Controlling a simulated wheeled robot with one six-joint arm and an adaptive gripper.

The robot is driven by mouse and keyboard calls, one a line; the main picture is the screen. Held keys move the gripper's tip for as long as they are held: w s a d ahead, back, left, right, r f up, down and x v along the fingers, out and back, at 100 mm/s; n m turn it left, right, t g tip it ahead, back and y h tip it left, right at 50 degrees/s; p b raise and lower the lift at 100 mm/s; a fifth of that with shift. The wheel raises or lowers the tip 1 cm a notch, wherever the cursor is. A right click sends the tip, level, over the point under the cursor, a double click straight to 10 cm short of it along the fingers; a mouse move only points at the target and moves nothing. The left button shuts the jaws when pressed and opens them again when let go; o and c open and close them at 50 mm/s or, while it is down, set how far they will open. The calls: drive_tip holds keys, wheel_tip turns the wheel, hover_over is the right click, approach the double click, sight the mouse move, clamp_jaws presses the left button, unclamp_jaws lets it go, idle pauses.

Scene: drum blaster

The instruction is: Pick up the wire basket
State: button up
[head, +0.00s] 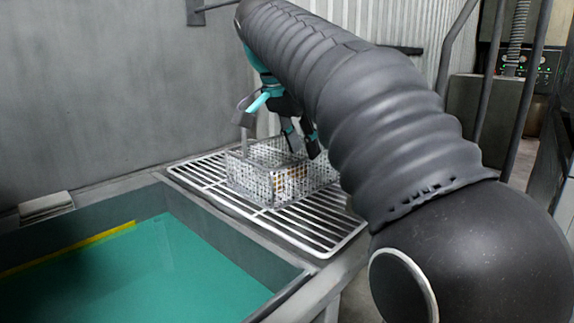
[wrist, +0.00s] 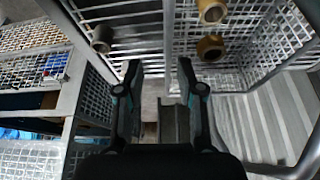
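The wire basket (head: 262,180) is a silvery mesh box standing upright on a white wire rack (head: 210,189). In the wrist view its mesh (wrist: 265,35) fills the upper part, with brass-coloured fittings (wrist: 210,48) inside it. My gripper (head: 303,143) points down at the basket, its fingertips by the basket's top. In the wrist view my gripper (wrist: 160,70) has its two fingers apart, with a grey bar of the basket (wrist: 168,45) between them and gaps at both sides. I cannot tell whether a finger touches the basket.
A grey wall (head: 100,80) rises behind. Metal rails (head: 490,85) and a control panel (head: 535,65) are at the right. More mesh baskets (wrist: 35,70) show at the left of the wrist view.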

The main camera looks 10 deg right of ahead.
sight(305, 158)
drive_tip(key=x, duration=0.3)
drive_tip(key=shift+w+d, duration=0.15)
drive_tip(key=x, duration=0.3)
drive_tip(key=shift+w+a+f, duration=0.2)
drive_tip(key=shift+a+f, duration=0.05)
drive_tip(key=shift+w+d+f+b, duration=0.2)
drive_tip(key=shift+d+f+b, duration=0.15)
drive_tip(key=shift+f, duration=0.3)
drive_tip(key=shift+a, duration=0.1)
clamp_jaws()
drive_tip(key=shift+r, duration=0.1)
